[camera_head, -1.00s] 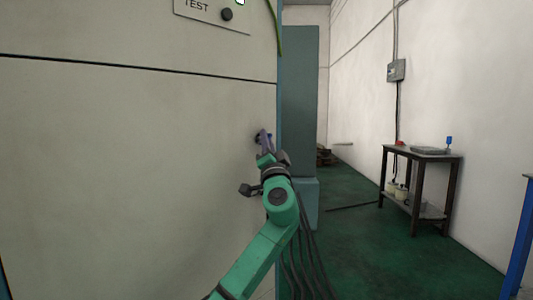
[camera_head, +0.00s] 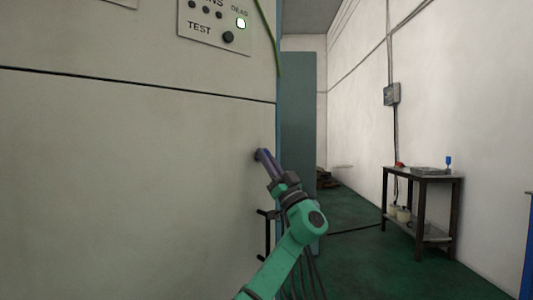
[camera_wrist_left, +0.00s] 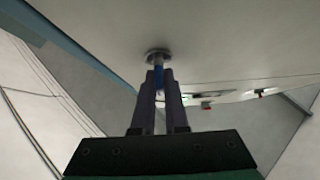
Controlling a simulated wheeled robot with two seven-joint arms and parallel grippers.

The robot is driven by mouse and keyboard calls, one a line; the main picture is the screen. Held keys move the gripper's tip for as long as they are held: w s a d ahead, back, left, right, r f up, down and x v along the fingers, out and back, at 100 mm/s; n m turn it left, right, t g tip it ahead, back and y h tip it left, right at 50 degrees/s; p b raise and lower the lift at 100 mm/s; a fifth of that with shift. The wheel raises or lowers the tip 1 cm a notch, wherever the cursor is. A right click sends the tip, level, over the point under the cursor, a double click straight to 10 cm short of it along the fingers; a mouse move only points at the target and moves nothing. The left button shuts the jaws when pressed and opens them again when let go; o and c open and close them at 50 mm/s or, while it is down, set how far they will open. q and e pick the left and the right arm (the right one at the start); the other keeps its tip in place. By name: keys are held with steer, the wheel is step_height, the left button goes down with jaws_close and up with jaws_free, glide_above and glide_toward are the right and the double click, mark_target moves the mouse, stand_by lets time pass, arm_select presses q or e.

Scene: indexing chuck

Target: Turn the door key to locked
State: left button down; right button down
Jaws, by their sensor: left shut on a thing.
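The door key shows as a small blue piece (camera_wrist_left: 158,80) in the left wrist view, in front of a round metal lock (camera_wrist_left: 158,56) on the pale panel. My left gripper (camera_head: 262,156) comes from below right in the head view, its fingertips at the panel near its right edge. It is shut on the key, with one finger on each side in the left wrist view. In the head view the fingers hide the key and lock, so I cannot tell the key's angle there. My right gripper is not in view.
The pale cabinet door (camera_head: 120,170) fills the left. A label plate with a TEST button (camera_head: 228,37) and a lit lamp (camera_head: 241,23) is above. A dark bar (camera_head: 267,237) stands beside my wrist. A small table (camera_head: 423,172) is at right; green floor between is mostly free.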

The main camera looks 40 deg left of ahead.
arm_select(q)
steer(key=shift+n+g, duration=0.5)
steer(key=c, duration=0.9)
jaws_free()
steer(key=shift+a+f, duration=0.1)
steer(key=shift+a, duration=0.05)
steer(key=shift+c, duration=0.2)
steer(key=v, duration=1.4)
steer(key=shift+f, duration=0.3)
